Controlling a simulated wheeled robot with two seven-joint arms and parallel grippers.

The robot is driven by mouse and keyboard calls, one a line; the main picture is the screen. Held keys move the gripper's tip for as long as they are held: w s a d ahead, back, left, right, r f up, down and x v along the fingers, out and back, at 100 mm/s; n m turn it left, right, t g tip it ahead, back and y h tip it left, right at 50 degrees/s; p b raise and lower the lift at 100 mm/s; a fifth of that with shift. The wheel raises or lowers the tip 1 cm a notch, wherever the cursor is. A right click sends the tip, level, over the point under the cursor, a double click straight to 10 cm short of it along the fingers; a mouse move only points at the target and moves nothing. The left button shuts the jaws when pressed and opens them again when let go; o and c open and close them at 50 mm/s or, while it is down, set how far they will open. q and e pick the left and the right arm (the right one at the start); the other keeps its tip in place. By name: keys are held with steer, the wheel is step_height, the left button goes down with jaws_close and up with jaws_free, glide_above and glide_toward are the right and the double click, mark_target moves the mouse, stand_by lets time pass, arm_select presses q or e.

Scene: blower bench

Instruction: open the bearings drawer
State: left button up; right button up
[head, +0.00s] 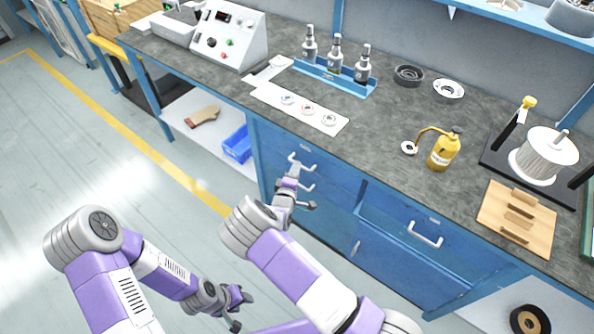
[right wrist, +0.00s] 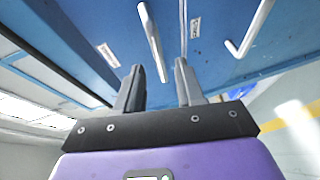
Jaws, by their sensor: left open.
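The blue bench has a drawer column with a top handle (head: 301,162) and a lower handle (head: 308,187). A wider drawer with its own handle (head: 425,235) is to the right. The labels are too small to read, so I cannot tell which drawer is the bearings one. My right gripper (head: 303,197) is in front of the left column near the lower handle. In the right wrist view its fingers (right wrist: 159,78) are apart, with one bar handle (right wrist: 152,38) appearing between them; contact is unclear. My left gripper (head: 242,308) is open and empty, low over the floor.
The benchtop (head: 390,125) carries a bottle rack (head: 335,78), a white strip with rings (head: 300,108), a yellow oil can (head: 444,150) and a wooden block (head: 516,218). A blue bin (head: 238,144) is on the lower shelf. The floor at left is clear.

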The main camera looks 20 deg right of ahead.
steer(key=x, duration=0.2)
steer(key=shift+w+d+f, duration=0.1)
steer(key=shift+w, duration=0.15)
jaws_close()
